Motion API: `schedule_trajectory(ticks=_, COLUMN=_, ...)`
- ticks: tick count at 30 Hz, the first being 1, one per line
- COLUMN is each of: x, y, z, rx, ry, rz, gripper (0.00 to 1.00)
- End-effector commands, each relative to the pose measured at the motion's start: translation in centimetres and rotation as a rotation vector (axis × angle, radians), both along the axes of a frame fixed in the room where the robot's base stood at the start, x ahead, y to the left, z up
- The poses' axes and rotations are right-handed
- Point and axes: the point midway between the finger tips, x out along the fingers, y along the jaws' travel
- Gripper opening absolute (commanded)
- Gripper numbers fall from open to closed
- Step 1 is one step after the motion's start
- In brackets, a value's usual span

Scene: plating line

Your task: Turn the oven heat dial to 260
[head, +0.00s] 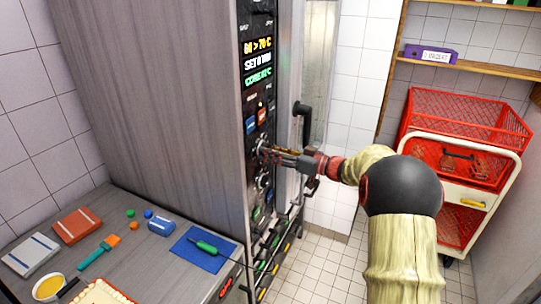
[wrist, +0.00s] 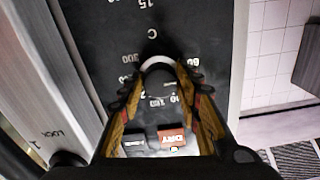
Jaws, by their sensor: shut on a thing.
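The oven (head: 160,90) is a tall grey cabinet with a black control panel on its front edge. The heat dial (wrist: 158,63) is a dark round knob with a pale rim, ringed by numbers including 300 and 60 and a C mark. In the head view the dial (head: 261,143) sits below the two rocker switches. My gripper (head: 267,153) reaches it from the right. In the wrist view my gripper's fingers (wrist: 161,82) are shut on the dial, one on each side. The fingers hide part of the scale, and I cannot read the pointer's setting.
A lit display (head: 258,61) is above the switches; a red switch (wrist: 171,138) shows near the fingers. A second dial (head: 264,181) lies below. The oven door handle (head: 303,109) is close to my wrist. A red-basket cart (head: 480,196) stands right.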

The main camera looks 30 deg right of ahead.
Motion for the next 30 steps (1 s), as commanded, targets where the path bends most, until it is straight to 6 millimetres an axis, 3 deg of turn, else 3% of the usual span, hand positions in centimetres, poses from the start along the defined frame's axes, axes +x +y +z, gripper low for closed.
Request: schedule_trajectory(ticks=30, x=-0.08, y=0.1, z=0.21, rx=0.743, ry=0.579, rz=0.0, gripper=0.08)
